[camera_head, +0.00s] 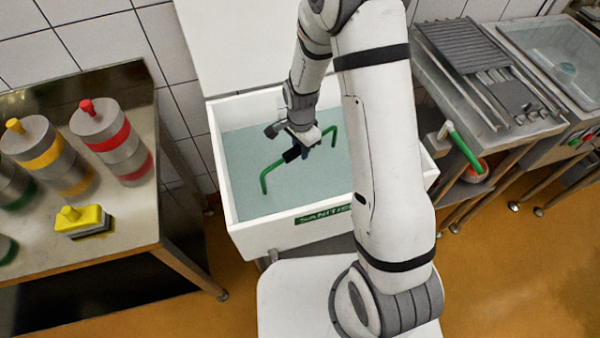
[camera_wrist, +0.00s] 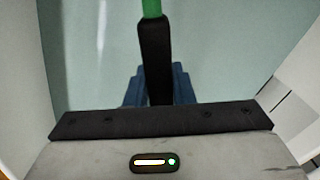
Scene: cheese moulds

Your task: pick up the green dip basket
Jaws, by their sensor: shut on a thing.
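The green dip basket shows only as its green handle (camera_head: 272,168), which rises from the pale liquid in the white tank (camera_head: 232,205); its body is hidden. My gripper (camera_head: 305,150) is shut on the black grip at the middle of the handle, over the tank. In the wrist view the black grip (camera_wrist: 155,50) runs between my blue fingertips (camera_wrist: 155,88), with a bit of green handle (camera_wrist: 151,8) at the top edge.
A steel table (camera_head: 130,215) at left holds stacked moulds with red (camera_head: 100,125) and yellow (camera_head: 38,145) bands and a yellow-topped block (camera_head: 82,220). A green-handled brush (camera_head: 462,150) hangs at right beside a steel drainer (camera_head: 480,80). A sink (camera_head: 560,60) lies beyond.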

